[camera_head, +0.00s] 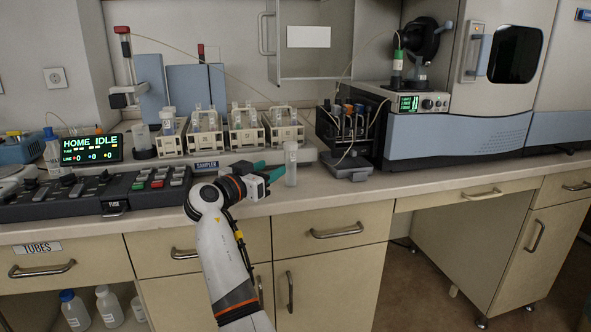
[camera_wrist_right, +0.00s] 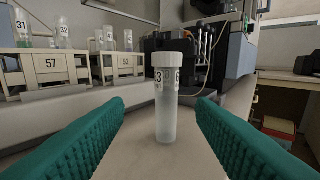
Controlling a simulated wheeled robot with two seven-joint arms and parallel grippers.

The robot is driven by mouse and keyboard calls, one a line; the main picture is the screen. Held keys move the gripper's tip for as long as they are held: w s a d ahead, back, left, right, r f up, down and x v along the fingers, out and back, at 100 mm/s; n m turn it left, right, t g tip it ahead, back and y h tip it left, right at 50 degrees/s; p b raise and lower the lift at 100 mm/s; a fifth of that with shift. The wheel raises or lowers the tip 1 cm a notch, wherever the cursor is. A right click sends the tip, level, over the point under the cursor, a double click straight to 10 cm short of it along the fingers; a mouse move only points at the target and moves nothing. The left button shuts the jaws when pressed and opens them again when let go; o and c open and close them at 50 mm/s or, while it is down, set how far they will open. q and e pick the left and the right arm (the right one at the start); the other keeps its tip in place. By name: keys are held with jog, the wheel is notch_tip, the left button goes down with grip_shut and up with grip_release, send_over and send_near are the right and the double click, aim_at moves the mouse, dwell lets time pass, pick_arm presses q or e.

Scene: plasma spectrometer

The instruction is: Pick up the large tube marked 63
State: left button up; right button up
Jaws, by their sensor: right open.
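The large tube (camera_head: 291,163) is a clear, frosted tube with a white cap, standing upright on the counter in front of the sampler. It also shows in the right wrist view (camera_wrist_right: 167,105), where its label is partly turned and a "3" is readable at the left edge. My right gripper (camera_head: 272,171) is open, with its green fingers pointing at the tube. In the right wrist view the fingers (camera_wrist_right: 160,140) lie to the left and right of the tube, which stands between and a little beyond them, touching neither. My left gripper is not in view.
Racks of smaller tubes (camera_head: 245,130) stand on the sampler behind the tube. A button panel (camera_head: 95,192) lies at left. The counter to the right (camera_head: 440,180) is clear.

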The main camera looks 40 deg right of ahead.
aim_at(288, 161)
jog(key=x, duration=0.3)
jog(key=shift+d, duration=0.4)
jog(key=x, duration=0.5)
jog(key=shift+s+d, duration=0.1)
jog(key=shift+s, duration=0.2)
jog(key=c, duration=1.1)
jog(key=shift+r, duration=0.1)
